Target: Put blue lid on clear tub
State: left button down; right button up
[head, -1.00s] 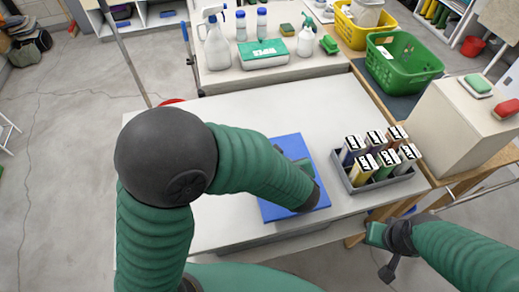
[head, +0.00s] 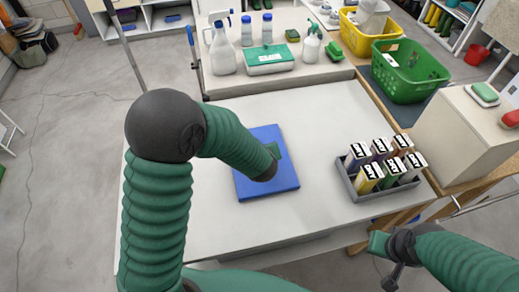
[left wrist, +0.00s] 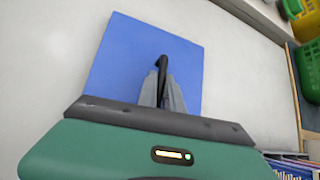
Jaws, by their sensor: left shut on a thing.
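The blue lid (head: 262,188) is a flat square panel over the white table, left of the grey bottle tray. It also fills the middle of the left wrist view (left wrist: 125,60). My left gripper (head: 272,155) is above the lid. In the left wrist view its fingers (left wrist: 162,88) are shut on the lid's dark curved handle (left wrist: 161,63). I cannot tell how far the lid is off the table. I see no clear tub in either view. My right gripper (head: 385,258) is low at the right, by the table's front edge; its jaws are unclear.
A grey tray (head: 372,194) of several labelled bottles stands at the table's right front. A back counter holds spray bottles and a wipes box (head: 269,62). A green basket (head: 410,75) and a cream box (head: 462,135) stand right. The table's back middle is clear.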

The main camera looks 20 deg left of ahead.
pick_arm(q)
jog(key=c, duration=1.5)
grip_release()
